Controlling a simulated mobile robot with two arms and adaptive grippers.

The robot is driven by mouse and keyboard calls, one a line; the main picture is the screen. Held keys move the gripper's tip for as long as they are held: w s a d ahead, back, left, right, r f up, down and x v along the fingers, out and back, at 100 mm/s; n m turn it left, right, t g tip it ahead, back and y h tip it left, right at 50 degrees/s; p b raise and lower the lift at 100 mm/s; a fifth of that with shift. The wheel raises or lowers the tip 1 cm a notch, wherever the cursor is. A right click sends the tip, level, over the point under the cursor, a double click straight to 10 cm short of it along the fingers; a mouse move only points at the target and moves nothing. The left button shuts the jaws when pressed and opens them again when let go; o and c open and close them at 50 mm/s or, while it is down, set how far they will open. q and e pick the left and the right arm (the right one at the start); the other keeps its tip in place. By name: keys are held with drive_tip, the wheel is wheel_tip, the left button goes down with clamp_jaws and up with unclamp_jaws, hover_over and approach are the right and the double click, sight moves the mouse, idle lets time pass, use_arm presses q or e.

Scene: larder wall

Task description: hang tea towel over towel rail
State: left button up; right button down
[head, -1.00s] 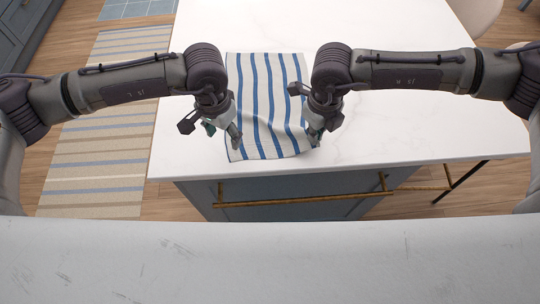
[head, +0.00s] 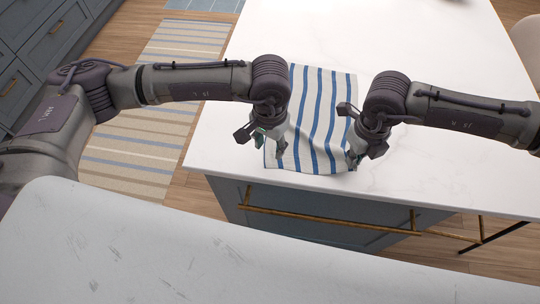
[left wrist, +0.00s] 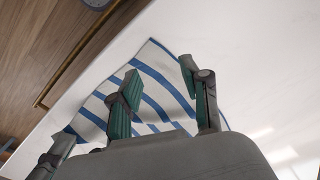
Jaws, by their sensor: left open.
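The tea towel (head: 318,110), white with blue stripes, lies spread on the white worktop near its front edge. It also shows under the fingers in the left wrist view (left wrist: 158,78). My left gripper (head: 269,148) is open at the towel's near left corner; its fingers (left wrist: 167,92) stand apart over the cloth. I cannot tell whether they touch it. My right gripper (head: 357,158) is at the near right corner, its fingertips mostly hidden by its own wrist. The brass towel rail (head: 325,222) runs along the blue-grey front below the worktop, and is bare.
The white worktop (head: 440,80) is clear behind and right of the towel. A pale surface (head: 150,250) fills the foreground. A striped rug (head: 150,130) lies on the wood floor at left, beside drawers (head: 40,40).

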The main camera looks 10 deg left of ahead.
sight(269, 159)
use_arm(q)
drive_tip(key=shift+f, duration=1.75)
drive_tip(key=shift+f, duration=0.15)
drive_tip(key=shift+f, duration=0.15)
clamp_jaws()
idle(0.5)
drive_tip(key=shift+r, duration=2.5)
